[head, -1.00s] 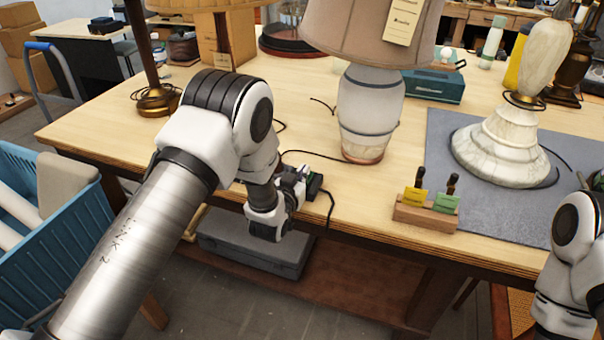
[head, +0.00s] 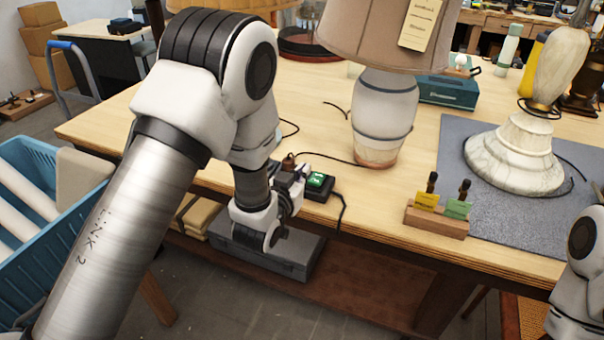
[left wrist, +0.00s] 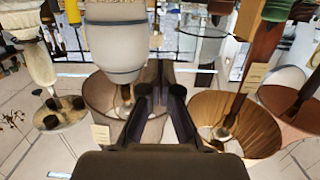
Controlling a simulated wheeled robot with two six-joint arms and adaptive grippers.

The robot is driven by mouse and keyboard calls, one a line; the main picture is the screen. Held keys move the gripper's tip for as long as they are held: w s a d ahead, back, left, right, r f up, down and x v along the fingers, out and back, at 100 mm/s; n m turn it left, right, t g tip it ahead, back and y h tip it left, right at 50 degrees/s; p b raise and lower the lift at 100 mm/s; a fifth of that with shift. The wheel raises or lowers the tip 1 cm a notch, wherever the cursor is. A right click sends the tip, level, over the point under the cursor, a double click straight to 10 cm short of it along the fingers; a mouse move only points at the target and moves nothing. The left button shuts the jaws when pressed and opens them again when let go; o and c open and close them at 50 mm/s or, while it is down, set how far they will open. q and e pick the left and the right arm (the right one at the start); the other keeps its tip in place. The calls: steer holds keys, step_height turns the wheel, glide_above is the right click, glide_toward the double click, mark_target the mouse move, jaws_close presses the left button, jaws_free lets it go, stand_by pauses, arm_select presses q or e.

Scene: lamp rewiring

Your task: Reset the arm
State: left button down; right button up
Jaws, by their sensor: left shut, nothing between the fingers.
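My left gripper (head: 296,172) is shut and empty at the front edge of the workbench (head: 355,208). It is just left of a small black box with a green top (head: 316,181), partly in front of it. I cannot tell whether they touch. In the left wrist view the shut fingers (left wrist: 162,92) point at an upside-down picture of the lamps. My left arm reaches in from the left. Part of my right arm shows at the lower right edge, but its gripper is out of view.
A white lamp (head: 384,115) with a tan shade stands behind the box. A marble lamp (head: 515,150) stands on a grey mat (head: 450,133). A wooden block (head: 436,221) holds yellow and green tags near the front. A blue crate (head: 60,250) stands left; a grey case (head: 265,254) lies below the bench.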

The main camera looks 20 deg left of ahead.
arm_select(q)
steer(key=shift+w+f, duration=0.1)
steer(key=shift+w, duration=0.05)
steer(key=s+a+f+g, duration=0.1)
steer(key=s+f+g, duration=0.1)
steer(key=s+f, duration=0.35)
steer(key=s+a+f+n+g, duration=0.1)
steer(key=s+f+g, duration=0.15)
steer(key=f, duration=0.55)
steer(key=s+a+f+g, duration=0.1)
steer(key=s+f+g, duration=0.1)
steer(key=s+f, duration=0.35)
steer(key=s+f+g, duration=0.5)
steer(key=s, duration=0.6)
steer(key=s+f+g, duration=0.5)
steer(key=s, duration=0.7)
steer(key=shift+a+f, duration=0.2)
steer(key=shift+f, duration=0.2)
steer(key=shift+y, duration=0.3)
